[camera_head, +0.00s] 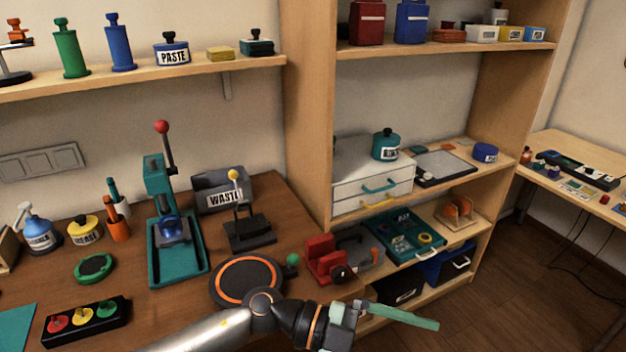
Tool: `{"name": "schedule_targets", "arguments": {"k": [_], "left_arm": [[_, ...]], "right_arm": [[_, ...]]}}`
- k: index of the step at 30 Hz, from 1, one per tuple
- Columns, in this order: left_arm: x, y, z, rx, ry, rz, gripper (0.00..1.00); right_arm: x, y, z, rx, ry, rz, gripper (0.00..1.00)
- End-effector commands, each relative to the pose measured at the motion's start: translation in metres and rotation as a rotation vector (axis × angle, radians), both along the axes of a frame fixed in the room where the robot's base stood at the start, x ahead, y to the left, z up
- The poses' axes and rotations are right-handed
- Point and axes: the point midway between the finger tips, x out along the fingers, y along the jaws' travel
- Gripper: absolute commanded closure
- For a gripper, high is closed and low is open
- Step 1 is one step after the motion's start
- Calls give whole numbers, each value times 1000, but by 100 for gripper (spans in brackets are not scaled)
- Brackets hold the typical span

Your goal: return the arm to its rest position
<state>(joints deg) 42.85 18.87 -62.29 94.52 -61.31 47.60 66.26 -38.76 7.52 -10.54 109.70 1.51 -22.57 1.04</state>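My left arm comes in from the bottom left and reaches across the front edge of the workbench. Its gripper (372,316) is at the bottom centre, in front of the red vise and beyond the bench's right end. A long teal-green bar extends right from the gripper; I cannot tell whether it is a finger or a held piece. The gap between the fingers does not show clearly. My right gripper is not in view.
A round turntable (246,281) lies just behind my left forearm. The red vise (325,262), a teal lever press (165,215) and a button box (87,321) stand on the bench (150,318). A shelf unit (480,210) stands at right; open floor (530,290) lies beyond it.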

Motion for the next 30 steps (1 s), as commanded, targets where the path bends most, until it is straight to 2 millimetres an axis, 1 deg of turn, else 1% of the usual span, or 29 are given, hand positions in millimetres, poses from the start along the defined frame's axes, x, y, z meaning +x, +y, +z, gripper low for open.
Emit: {"name": "schedule_targets", "arguments": {"k": [1,4,6,8,9,11,12,14,15,17,18,20,21,23,24,26,27,30], "left_arm": [[1,-3,11,-103,55,61,0],[19,2,28,-281,151,223,0],[36,13,32,-376,219,356,0],[52,26,30,-440,279,481,0],[63,38,24,-472,321,568,0],[77,57,11,-502,384,702,0],[85,72,-1,-512,426,793,0],[95,95,-24,-509,493,933,0],[98,112,-42,-498,539,1023,0],[99,138,-73,-462,608,1158,0],[96,155,-95,-430,653,1242,0],[87,180,-128,-367,722,1360,0],[77,197,-150,-320,768,1431,0],[59,219,-181,-243,832,1525,0],[46,232,-201,-188,873,1579,0],[23,251,-227,-106,932,1649,0],[7,262,-242,-52,969,1686,0],[-26,282,-269,59,1039,1749,0]], "right_arm": [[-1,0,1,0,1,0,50],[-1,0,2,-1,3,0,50],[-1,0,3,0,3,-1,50],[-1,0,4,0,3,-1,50],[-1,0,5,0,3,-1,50],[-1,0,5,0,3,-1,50],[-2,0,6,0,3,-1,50],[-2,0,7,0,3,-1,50],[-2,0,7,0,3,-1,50],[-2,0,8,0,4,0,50],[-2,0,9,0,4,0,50],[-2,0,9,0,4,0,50],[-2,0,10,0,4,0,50],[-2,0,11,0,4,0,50],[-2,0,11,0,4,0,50],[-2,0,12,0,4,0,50],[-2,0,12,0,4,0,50],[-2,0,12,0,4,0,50]]}}
